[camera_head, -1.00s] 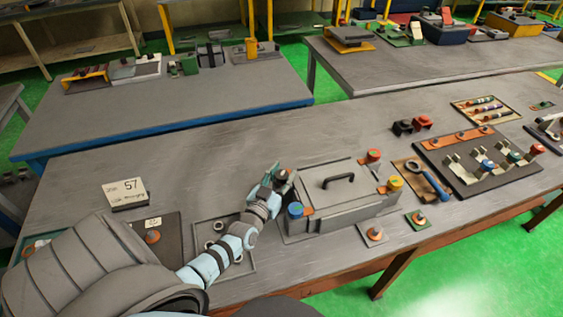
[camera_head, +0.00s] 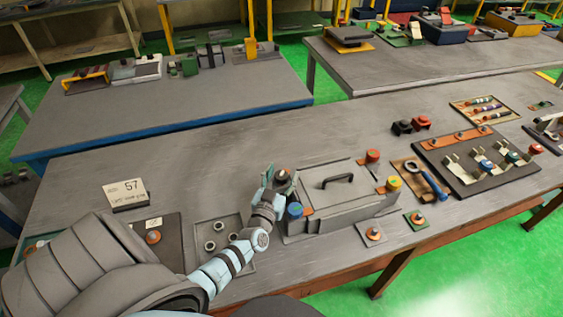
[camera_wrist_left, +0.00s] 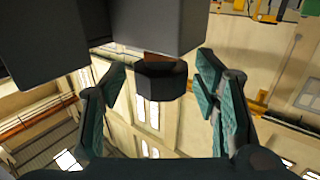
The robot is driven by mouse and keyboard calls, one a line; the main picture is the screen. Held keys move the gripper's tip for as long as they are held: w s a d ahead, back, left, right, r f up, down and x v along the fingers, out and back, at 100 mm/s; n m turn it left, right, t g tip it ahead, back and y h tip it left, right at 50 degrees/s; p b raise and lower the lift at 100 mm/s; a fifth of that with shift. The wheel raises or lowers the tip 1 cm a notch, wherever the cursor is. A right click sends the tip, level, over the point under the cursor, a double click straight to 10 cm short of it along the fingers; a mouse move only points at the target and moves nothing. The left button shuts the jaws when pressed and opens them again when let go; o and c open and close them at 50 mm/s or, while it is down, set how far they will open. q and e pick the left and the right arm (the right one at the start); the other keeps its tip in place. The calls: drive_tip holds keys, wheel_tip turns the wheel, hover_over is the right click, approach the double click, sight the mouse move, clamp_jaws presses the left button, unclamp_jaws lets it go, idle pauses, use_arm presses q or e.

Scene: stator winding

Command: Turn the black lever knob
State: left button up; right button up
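A grey box (camera_head: 345,211) with a dark handle on its lid stands on the workbench. In the left wrist view, a black round knob (camera_wrist_left: 161,80) hangs below a dark block, between the fingers of my left gripper (camera_wrist_left: 162,88). The fingers are open, one on each side, with a gap to the knob on both sides. My right gripper is not in view.
A blue knob (camera_head: 295,210) sits close to my left wrist at the box's left side. Red (camera_head: 373,156) and yellow (camera_head: 395,183) knobs sit on its right side. A tray with rings (camera_head: 248,268) lies left of the box. The bench behind the box is clear.

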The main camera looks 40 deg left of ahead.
sight(282, 174)
use_arm(q)
drive_tip(key=shift+r, duration=0.1)
wheel_tip(282, 174, up, 10)
drive_tip(key=shift+f, duration=0.1)
idle(0.4)
